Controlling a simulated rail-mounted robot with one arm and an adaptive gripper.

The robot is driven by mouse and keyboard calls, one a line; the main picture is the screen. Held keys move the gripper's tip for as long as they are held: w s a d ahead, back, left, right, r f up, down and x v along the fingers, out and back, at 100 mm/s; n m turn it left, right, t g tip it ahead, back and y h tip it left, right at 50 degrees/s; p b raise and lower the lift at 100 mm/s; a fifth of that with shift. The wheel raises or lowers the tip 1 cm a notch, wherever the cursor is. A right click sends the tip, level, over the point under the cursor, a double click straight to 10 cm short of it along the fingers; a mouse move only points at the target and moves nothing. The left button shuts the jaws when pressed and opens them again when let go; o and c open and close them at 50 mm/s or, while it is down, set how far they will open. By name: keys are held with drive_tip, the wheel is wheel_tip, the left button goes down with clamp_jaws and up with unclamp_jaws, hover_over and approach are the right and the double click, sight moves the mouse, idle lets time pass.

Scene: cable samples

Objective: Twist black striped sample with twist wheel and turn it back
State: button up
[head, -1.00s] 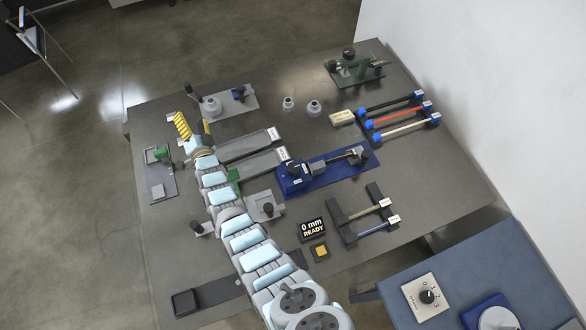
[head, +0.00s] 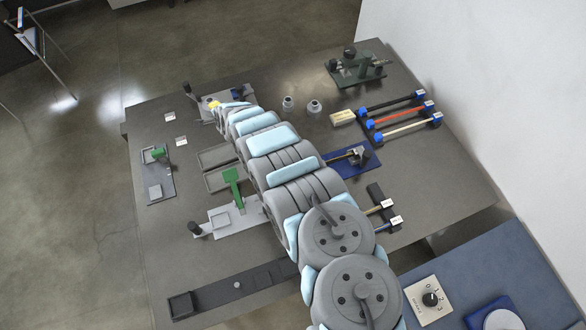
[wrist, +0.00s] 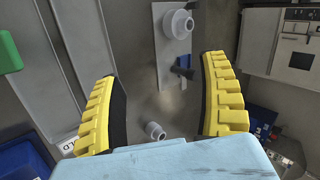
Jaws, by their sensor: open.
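My gripper (wrist: 162,70) is open, with nothing between its yellow fingers in the wrist view. In the head view its yellow part (head: 214,104) is at the back left of the table, mostly hidden by my arm. Beyond the fingers, a grey plate (wrist: 166,70) carries a pale round wheel-like part (wrist: 178,24) and a small blue clamp (wrist: 184,66). This may be the twist wheel station. The gripper is apart from it. A black cable sample (head: 392,104) lies in the rack at the right with orange and pale ones. Its stripes are too small to tell.
Two small grey round parts (head: 288,103) (head: 314,108) stand right of my gripper. A dark green device (head: 356,68) is at the back right. Grey trays (head: 222,178), a green handle (head: 232,186) and a blue-based device (head: 352,160) lie along my arm.

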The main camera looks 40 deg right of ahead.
drive_tip(key=s+d+r+m+g+b, duration=0.1)
drive_tip(key=s+d+m+g, duration=0.15)
drive_tip(key=s, duration=0.65)
drive_tip(key=s+d+r+m+g+y, duration=0.1)
drive_tip(key=s+d+r+g, duration=0.2)
drive_tip(key=s, duration=0.5)
drive_tip(key=s+d+m+g+b, duration=0.1)
drive_tip(key=s+d+m+g, duration=0.2)
drive_tip(key=s, duration=0.6)
drive_tip(key=shift+n, duration=0.35)
drive_tip(key=shift+s+d+f+b, duration=0.15)
drive_tip(key=shift+f+b, duration=0.45)
drive_tip(key=shift+f, duration=1.3)
drive_tip(key=shift+s+d+f+b, duration=0.15)
drive_tip(key=shift+f+b, duration=0.45)
drive_tip(key=shift+f, duration=1.25)
drive_tip(key=shift+w+f+p, duration=0.15)
drive_tip(key=shift+f+p, duration=0.1)
drive_tip(key=shift+f, duration=1.85)
drive_tip(key=shift+w+f+p, duration=0.1)
drive_tip(key=shift+f+p, duration=0.1)
drive_tip(key=shift+f, duration=1.9)
drive_tip(key=shift+s+f, duration=0.15)
drive_tip(key=shift+f, duration=0.45)
drive_tip(key=c, duration=1.2)
